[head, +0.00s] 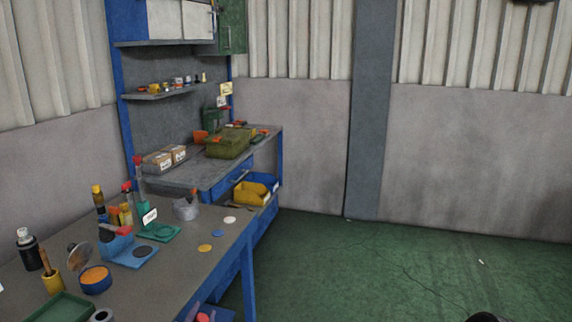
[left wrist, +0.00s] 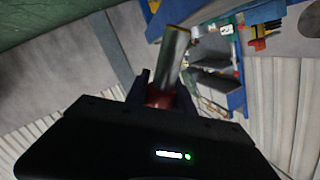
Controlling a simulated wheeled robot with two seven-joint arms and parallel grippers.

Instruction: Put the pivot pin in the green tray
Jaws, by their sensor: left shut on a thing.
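In the left wrist view my left gripper (left wrist: 163,93) is shut on the pivot pin (left wrist: 173,55), a grey metal cylinder with a red end. The red end sits between the fingers and the metal part points away from the wrist. A green tray (head: 62,308) lies at the lower left corner of the workbench in the head view, partly cut off by the frame. The pin and the left gripper's fingers cannot be made out in the head view. My right gripper is in neither view.
The workbench (head: 205,262) holds bottles, a blue tin with orange contents (head: 95,278), a blue holder (head: 118,248) and a grey cup (head: 186,209). A second bench behind carries an olive box (head: 228,142) and cartons. Green floor (head: 370,265) to the right is largely clear.

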